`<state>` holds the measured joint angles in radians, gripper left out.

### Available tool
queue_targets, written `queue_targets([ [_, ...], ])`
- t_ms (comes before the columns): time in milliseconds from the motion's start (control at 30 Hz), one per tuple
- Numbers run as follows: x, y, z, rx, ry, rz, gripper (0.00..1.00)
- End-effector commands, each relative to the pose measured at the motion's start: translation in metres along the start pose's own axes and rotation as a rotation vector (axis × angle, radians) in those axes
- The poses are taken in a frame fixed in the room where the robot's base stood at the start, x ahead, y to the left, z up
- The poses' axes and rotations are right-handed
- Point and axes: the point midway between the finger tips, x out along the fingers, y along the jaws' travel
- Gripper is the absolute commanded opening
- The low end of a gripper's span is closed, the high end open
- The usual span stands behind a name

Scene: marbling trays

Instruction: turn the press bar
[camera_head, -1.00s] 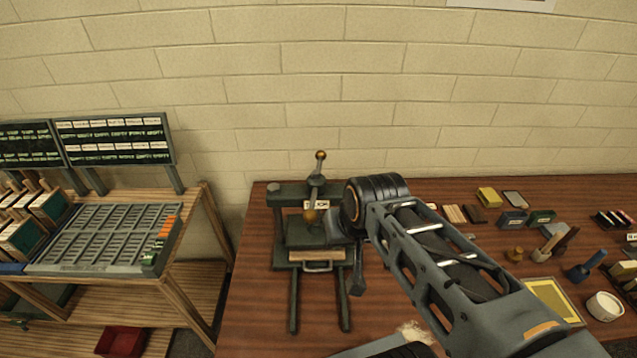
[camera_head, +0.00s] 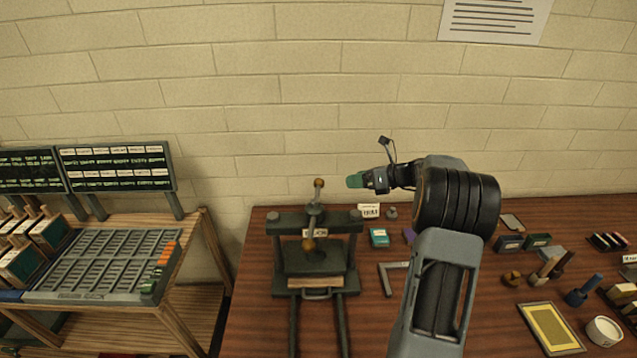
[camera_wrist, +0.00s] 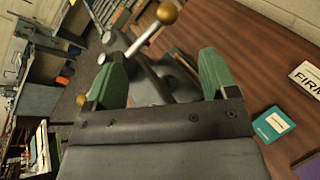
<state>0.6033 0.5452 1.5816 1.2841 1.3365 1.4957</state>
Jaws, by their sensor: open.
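The press (camera_head: 292,257) is a dark grey-green frame standing on the brown table. Its press bar (camera_head: 315,205) slants across the top, with one brass ball up at the back and one lower at the front. My gripper (camera_head: 354,181) is to the right of the bar's upper ball, apart from it, with green fingers pointing left. In the wrist view the two green fingers (camera_wrist: 158,80) are spread apart and empty. The bar's upper ball (camera_wrist: 167,13) and its rod show beyond and between them. The lower ball (camera_wrist: 81,100) shows by the left finger.
A small white label card (camera_head: 369,211), a teal box (camera_head: 379,237) and a metal L-square (camera_head: 390,275) lie right of the press. A yellow-framed screen (camera_head: 550,328) and several tools are farther right. A slotted rack (camera_head: 110,262) stands left on another table.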

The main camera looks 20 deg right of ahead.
Motion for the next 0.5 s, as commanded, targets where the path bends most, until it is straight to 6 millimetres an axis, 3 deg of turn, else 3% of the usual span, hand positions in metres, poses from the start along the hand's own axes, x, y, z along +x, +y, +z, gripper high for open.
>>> queue_targets([
  [167, 0.02, -0.003, 0.0, 0.018, -0.009, 0.003, 0.79],
  [500, 0.087, -0.003, -0.003, 0.014, -0.008, 0.003, 0.79],
])
